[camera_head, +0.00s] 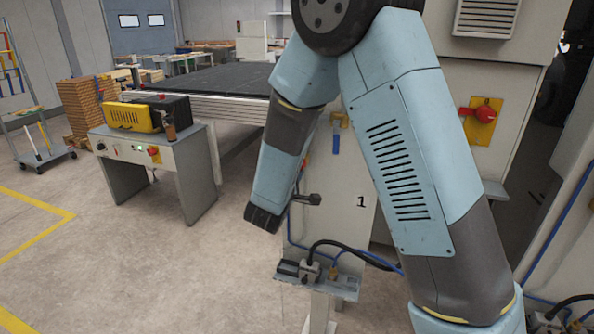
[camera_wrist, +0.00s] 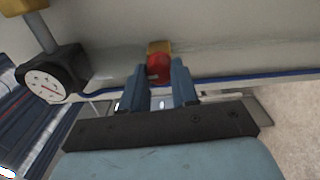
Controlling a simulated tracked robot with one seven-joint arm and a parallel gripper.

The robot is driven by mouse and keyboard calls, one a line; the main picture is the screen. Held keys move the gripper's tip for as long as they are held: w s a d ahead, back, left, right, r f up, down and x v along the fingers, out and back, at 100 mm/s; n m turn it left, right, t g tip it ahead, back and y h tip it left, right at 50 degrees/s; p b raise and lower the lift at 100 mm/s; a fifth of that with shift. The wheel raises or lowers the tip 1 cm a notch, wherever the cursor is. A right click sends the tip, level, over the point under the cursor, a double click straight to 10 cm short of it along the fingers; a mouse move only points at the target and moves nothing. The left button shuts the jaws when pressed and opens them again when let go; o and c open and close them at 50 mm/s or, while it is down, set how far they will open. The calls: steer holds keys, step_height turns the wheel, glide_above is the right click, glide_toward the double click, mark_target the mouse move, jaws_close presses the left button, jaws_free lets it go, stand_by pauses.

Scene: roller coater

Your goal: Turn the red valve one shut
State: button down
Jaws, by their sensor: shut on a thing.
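The red valve (camera_wrist: 158,68) shows in the wrist view as a small red piece against a brass-yellow body, on a pale machine panel. My gripper (camera_wrist: 162,80) has its two blue-grey fingers on either side of the red piece, shut on it. The fingers cover part of the valve, so its exact turn angle cannot be told. In the head view my forearm reaches down toward the machine panel (camera_head: 352,225) marked "1". There my gripper's fingertips and the red valve cannot be made out.
A round white-faced gauge (camera_wrist: 46,86) sits left of the fingers. A blue-handled valve (camera_head: 337,140) is higher on the panel. A red rotary switch (camera_head: 484,114) on yellow is at the right. Hoses and a bracket (camera_head: 335,285) stick out below.

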steer(key=shift+s+d+f+m, duration=0.1)
steer(key=shift+d+f+m, duration=0.15)
steer(key=shift+m, duration=0.25)
steer(key=c, duration=1.1)
jaws_free()
steer(key=shift+c, duration=0.2)
steer(key=o, duration=0.3)
steer(key=shift+a+r, duration=0.1)
steer(key=shift+a, duration=0.05)
steer(key=v, duration=1.3)
steer(key=shift+s, duration=0.35)
steer(key=shift+a, duration=0.1)
